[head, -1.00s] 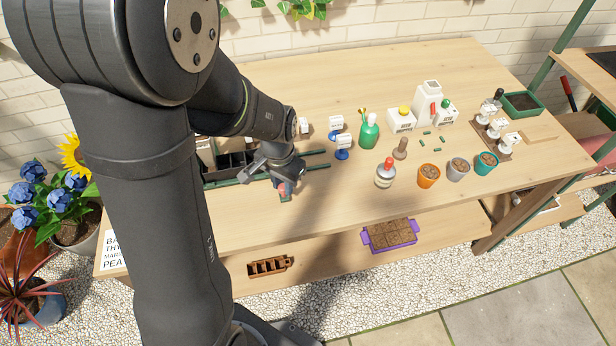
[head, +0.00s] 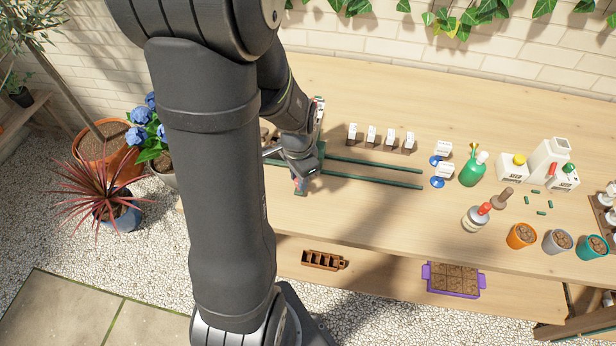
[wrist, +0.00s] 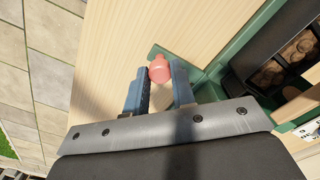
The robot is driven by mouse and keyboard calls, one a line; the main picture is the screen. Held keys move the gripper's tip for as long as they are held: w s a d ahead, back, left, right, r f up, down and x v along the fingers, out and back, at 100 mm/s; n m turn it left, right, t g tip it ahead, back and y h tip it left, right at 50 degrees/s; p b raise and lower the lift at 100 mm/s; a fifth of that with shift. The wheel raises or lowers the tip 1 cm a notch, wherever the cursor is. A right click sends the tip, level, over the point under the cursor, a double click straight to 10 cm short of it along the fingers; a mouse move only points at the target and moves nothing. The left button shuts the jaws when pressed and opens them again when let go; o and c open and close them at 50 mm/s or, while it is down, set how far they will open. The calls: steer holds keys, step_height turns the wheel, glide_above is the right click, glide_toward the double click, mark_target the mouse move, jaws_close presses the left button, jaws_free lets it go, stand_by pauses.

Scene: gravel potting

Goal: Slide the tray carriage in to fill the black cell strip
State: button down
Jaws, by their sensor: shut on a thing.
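My gripper (wrist: 160,76) is shut on a red knob (wrist: 160,67) at a corner of the green carriage frame (wrist: 211,84), seen in the wrist view. In the head view my gripper (head: 300,183) and the knob are at the left end of two green rails (head: 375,170), low over the bench. A black cell strip (wrist: 262,45) is at the upper right of the wrist view, with brown fill in the cells that show. In the head view my arm hides most of the carriage and the strip.
Several white-topped blocks (head: 371,138) stand in a row behind the rails. Blue-based white stamps (head: 440,168), a green bottle (head: 472,170) and small pots (head: 521,236) stand to the right. A brown holder (head: 323,260) and a purple tray (head: 454,280) lie on the lower shelf. The rails' right part is clear.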

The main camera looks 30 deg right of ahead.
stand_by(0.3)
steer(key=c, duration=1.2)
jaws_free()
step_height(320, 180, up, 18)
steer(key=shift+f, duration=0.25)
steer(key=shift+f, duration=0.1)
step_height(320, 180, down, 17)
steer(key=shift+f, duration=0.15)
